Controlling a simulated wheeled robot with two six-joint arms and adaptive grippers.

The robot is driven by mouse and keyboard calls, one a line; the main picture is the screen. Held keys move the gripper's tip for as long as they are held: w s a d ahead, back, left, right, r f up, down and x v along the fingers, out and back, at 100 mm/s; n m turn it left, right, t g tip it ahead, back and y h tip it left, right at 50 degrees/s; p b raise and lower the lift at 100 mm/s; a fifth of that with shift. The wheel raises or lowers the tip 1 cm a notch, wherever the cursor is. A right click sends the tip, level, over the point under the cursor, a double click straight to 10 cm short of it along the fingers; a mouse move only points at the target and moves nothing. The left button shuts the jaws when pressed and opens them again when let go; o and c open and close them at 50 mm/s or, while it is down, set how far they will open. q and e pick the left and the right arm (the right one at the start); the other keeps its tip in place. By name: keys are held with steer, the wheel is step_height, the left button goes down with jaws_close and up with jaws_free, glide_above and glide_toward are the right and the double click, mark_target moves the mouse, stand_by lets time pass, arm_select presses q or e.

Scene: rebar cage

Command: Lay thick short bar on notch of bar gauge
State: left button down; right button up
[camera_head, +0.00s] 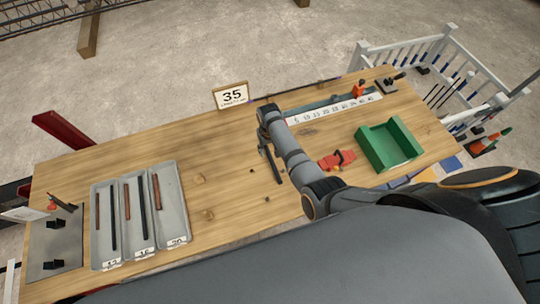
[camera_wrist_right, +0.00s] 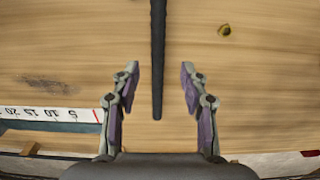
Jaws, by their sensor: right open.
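A dark bar (camera_wrist_right: 157,60) lies between the spread fingers of my right gripper (camera_wrist_right: 157,95) in the right wrist view, its near end showing and its other end past the top edge. The fingers stand apart from it on both sides. In the head view the gripper (camera_head: 265,148) is over the middle of the table, and the dark bar (camera_head: 274,168) shows there only in small part. A long white scale with numbers (camera_head: 335,108), perhaps the bar gauge, lies along the far edge; I cannot make out a notch. A reddish-brown short bar (camera_head: 156,191) lies in the tray marked 20.
Grey trays (camera_head: 108,262) marked 12, 16 and 20 stand at the left. A green bin (camera_head: 388,145) and orange-red object (camera_head: 336,160) are at the right. A sign reading 35 (camera_head: 231,96) stands at the far edge. The wooden table (camera_head: 225,160) is mostly clear in the middle.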

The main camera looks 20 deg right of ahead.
mark_target(269, 155)
steer(key=f+b, duration=0.2)
steer(key=f, duration=0.1)
steer(key=f+b, duration=0.1)
steer(key=shift+w+d+f, duration=0.1)
steer(key=shift+w+f, duration=0.2)
steer(key=shift+f, duration=0.1)
steer(key=shift+r, duration=0.1)
steer(key=shift+s, duration=0.1)
steer(key=shift+c, duration=0.3)
jaws_close()
steer(key=shift+r, duration=0.1)
